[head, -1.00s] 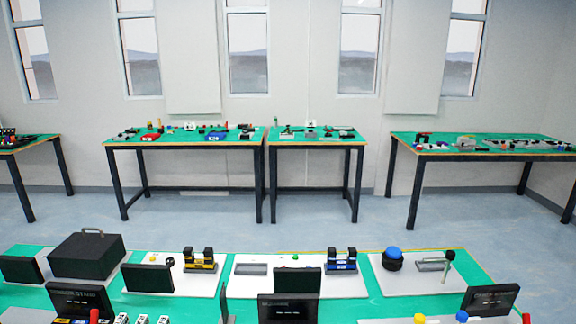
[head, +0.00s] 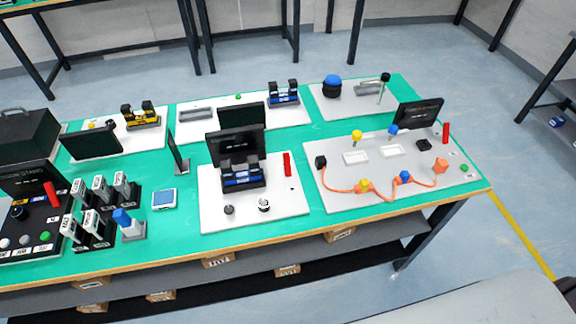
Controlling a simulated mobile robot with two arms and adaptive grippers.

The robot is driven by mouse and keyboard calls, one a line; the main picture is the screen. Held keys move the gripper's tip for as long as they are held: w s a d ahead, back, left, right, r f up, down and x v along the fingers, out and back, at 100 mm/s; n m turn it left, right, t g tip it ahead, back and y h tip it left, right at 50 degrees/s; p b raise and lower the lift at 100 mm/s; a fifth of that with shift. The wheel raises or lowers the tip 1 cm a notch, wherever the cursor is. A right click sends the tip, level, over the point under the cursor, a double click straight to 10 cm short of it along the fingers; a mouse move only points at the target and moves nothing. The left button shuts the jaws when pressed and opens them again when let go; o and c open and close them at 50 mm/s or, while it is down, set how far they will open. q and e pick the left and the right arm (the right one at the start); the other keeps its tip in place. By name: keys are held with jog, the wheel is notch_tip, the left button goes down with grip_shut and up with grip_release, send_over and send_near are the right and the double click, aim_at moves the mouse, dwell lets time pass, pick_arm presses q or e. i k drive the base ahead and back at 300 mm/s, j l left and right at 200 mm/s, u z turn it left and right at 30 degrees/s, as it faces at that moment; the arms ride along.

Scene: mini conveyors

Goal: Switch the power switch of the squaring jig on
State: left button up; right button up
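A green-topped workbench (head: 300,140) carries several stations, each with a white or dark plate. I cannot tell from the small signs which one is the squaring jig. The front middle station has a white plate (head: 218,212), a black-and-blue device (head: 242,180), a dark sign panel (head: 233,146), a red upright part (head: 287,165) and two small knobs, one dark (head: 229,210) and one pale (head: 264,205). I cannot make out a power switch or its position. Neither of my grippers is in view.
The right front station (head: 330,195) has an orange cable (head: 338,190) with coloured plugs. A dark control panel (head: 38,222) and several grey-and-black units (head: 97,225) stand at the left. Boxes (head: 218,262) lie on the shelf below.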

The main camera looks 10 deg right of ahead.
aim_at(286, 157)
jog(key=u, duration=2.1)
jog(key=k+l, duration=1.1)
